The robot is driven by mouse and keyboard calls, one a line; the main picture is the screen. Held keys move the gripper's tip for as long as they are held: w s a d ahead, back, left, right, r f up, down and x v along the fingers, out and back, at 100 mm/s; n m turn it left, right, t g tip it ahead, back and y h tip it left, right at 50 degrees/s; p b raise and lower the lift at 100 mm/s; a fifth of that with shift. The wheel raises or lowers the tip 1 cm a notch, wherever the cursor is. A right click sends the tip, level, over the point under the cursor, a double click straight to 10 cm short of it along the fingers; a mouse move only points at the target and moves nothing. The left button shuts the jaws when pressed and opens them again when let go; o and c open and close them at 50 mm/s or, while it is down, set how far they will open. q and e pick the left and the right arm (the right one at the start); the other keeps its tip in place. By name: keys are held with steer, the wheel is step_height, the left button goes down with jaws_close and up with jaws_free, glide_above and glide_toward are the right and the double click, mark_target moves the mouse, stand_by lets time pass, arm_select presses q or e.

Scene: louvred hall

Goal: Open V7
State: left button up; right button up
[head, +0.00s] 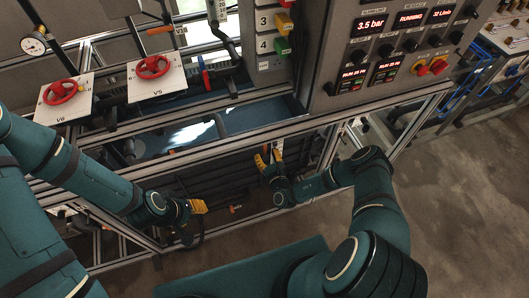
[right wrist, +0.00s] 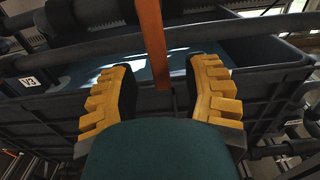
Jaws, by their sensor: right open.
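I cannot make out a V7 tag for certain in either view. In the right wrist view an orange lever (right wrist: 152,40) hangs down between the fingers of my right gripper (right wrist: 163,68). The fingers are spread, with a gap on both sides of the lever. A small white tag (right wrist: 29,79) stands at the left there, its lettering doubtful. In the head view my right gripper (head: 269,161) is at the front of the frame, below the blue tank. My left gripper (head: 197,207) is lower left, beside a small orange-tipped part (head: 236,209); its jaw opening is unclear.
Red handwheels V6 (head: 63,91) and V5 (head: 153,67) sit on white plates at the left. An open blue tank (head: 235,118) lies behind the front rails. A control panel (head: 385,45) overhangs at the right. Bare floor (head: 455,185) is free at the right.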

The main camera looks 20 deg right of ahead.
steer(key=shift+w, duration=0.35)
steer(key=shift+w, duration=0.75)
jaws_close()
